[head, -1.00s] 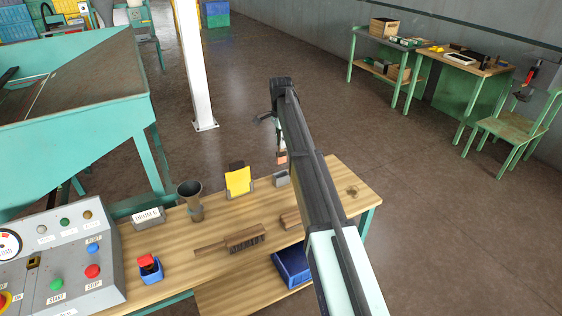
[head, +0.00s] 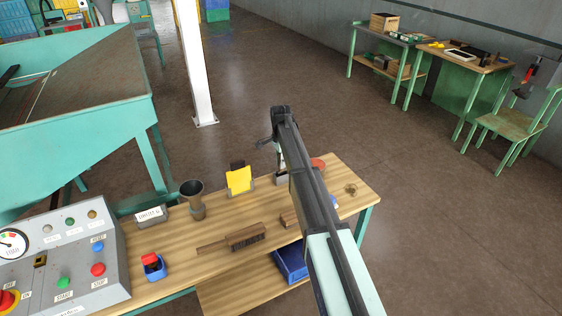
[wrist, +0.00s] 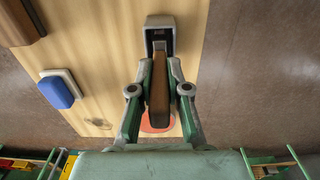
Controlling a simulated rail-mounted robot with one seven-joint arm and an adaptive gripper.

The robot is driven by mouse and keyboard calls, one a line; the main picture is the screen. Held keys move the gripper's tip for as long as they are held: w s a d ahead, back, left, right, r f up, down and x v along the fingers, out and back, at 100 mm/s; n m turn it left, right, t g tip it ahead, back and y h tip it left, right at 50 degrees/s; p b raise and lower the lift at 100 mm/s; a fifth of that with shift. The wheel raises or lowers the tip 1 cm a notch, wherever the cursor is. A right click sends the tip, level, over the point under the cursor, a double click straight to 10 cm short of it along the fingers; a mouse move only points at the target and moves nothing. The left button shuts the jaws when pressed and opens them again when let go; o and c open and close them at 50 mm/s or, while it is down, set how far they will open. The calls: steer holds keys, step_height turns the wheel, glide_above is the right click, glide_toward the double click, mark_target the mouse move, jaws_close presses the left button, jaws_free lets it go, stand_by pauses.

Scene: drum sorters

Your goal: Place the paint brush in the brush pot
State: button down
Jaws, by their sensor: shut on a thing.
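My gripper (wrist: 160,76) is shut on a long brown piece, which I take to be the paint brush (wrist: 158,92), in the wrist view. It is held above the bench's far right part. In the head view my arm hides most of my gripper and the held brush. A dark flared cup (head: 192,188), likely the brush pot, stands upright on the bench, well to the left of my gripper. Its inside looks dark.
Between cup and arm stands a yellow pad in a holder (head: 239,180). A bristled wooden brush (head: 245,237) lies in front. A small grey block (wrist: 160,32) and an orange-red disc (wrist: 158,122) are near my gripper. A control panel (head: 62,262) stands left; a blue bin (head: 291,261) is below.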

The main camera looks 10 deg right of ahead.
steer(key=shift+f, duration=0.1)
steer(key=c, duration=1.1)
jaws_free()
steer(key=shift+c, duration=0.2)
step_height(320, 180, up, 12)
steer(key=b, duration=0.4)
